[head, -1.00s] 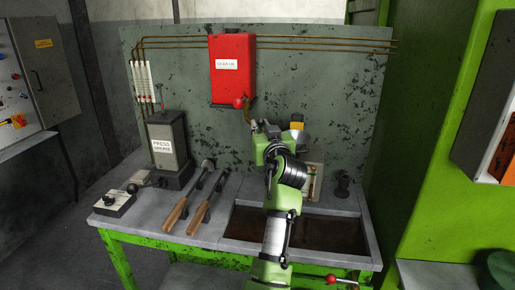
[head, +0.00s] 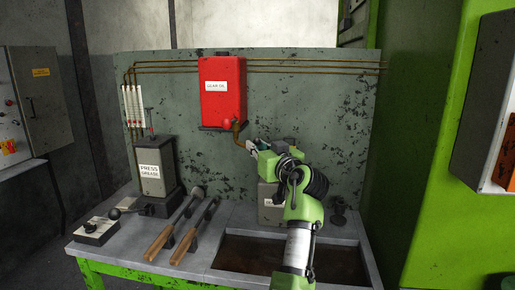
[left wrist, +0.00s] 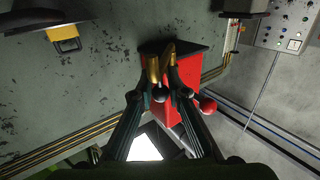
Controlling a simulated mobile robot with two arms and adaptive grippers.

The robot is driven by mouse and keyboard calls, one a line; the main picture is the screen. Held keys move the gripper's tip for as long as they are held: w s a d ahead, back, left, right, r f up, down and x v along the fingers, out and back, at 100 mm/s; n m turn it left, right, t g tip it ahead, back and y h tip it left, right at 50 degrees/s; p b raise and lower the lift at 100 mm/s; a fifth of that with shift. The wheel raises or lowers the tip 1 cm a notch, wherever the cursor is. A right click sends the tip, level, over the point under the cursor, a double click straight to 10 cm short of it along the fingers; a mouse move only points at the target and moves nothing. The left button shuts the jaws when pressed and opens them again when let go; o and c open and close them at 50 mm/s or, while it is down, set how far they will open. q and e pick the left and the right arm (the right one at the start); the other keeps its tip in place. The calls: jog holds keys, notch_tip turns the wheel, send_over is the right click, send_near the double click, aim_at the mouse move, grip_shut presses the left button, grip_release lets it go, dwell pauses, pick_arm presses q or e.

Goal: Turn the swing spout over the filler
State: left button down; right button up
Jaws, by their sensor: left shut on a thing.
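The red gear oil tank (head: 222,90) hangs on the grey back panel; it also shows in the left wrist view (left wrist: 180,75). Its brass swing spout (head: 237,135) curves down and right from below the tank, beside a red knob (head: 228,123). My left gripper (head: 254,149) is shut on the spout's end. In the left wrist view brass shows (left wrist: 153,69) at my fingertips (left wrist: 172,95). A labelled grey box (head: 268,203) stands on the bench, partly hidden behind my left arm. I cannot clearly make out the filler. My right gripper is out of view.
A press grease unit (head: 152,170) and two wooden-handled tools (head: 172,235) are on the bench at left. A dark sunken tray (head: 240,254) lies below my arm. A small black fitting (head: 338,209) stands to its right. Copper pipes (head: 310,69) cross the panel.

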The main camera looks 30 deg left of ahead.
pick_arm(q)
jog(key=c, duration=2)
grip_release()
jog(key=shift+a, duration=0.15)
jog(key=shift+o, duration=0.2)
notch_tip(320, 180, up, 10)
jog(key=shift+f, duration=0.1)
